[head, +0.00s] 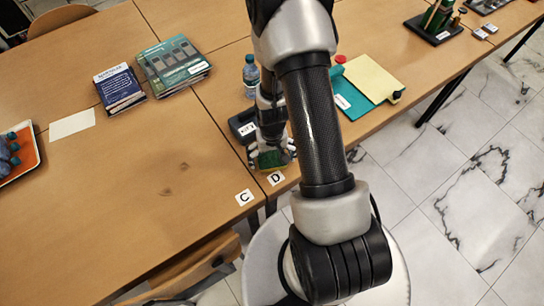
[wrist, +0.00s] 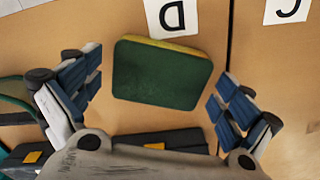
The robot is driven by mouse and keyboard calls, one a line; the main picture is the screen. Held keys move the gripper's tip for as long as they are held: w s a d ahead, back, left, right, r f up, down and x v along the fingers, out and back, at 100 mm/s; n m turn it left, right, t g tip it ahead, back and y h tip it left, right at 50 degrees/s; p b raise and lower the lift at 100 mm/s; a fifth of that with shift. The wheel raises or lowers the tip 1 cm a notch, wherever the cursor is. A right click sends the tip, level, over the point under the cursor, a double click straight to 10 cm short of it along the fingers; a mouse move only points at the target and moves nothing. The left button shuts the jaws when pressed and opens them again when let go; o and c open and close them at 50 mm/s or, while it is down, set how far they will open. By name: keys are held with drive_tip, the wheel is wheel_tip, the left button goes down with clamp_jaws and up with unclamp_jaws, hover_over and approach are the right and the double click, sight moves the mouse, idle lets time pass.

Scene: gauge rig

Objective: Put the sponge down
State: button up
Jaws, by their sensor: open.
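The sponge (wrist: 162,75), dark green on top with a yellow layer along one edge, lies flat on the wooden table. In the head view it shows as a small green patch (head: 272,159) just beyond the card marked D (head: 276,178). In the wrist view card D (wrist: 172,17) is right at the sponge's yellow edge. My gripper (wrist: 155,90) is open, with blue-padded fingers to the left and right of the sponge and a gap showing on each side. In the head view my gripper (head: 270,152) is low at the table, partly hidden by my arm.
Card C (head: 245,197) lies left of D, across a table seam. A dark labelled tray (head: 243,127) and a bottle (head: 251,76) stand behind my gripper. Books (head: 174,65) lie at the back left.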

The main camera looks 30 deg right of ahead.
wheel_tip(320, 180, up, 13)
drive_tip(key=p, duration=0.5)
wheel_tip(320, 180, up, 8)
drive_tip(key=n+t, duration=0.1)
hover_over(272, 158)
drive_tip(key=a, duration=0.2)
drive_tip(key=s+a+r+n+t, duration=0.1)
drive_tip(key=s+a+r, duration=0.3)
drive_tip(key=s+r, duration=0.3)
drive_tip(key=s+a+r+n+t, duration=0.2)
drive_tip(key=s+a+r, duration=0.2)
drive_tip(key=r, duration=1)
drive_tip(key=s, duration=0.2)
drive_tip(key=shift+s+a+r+t+b, duration=0.15)
drive_tip(key=shift+s+a+t+b, duration=0.15)
drive_tip(key=shift+s+a, duration=0.1)
drive_tip(key=shift+o, duration=0.2)
drive_tip(key=shift+w, duration=0.1)
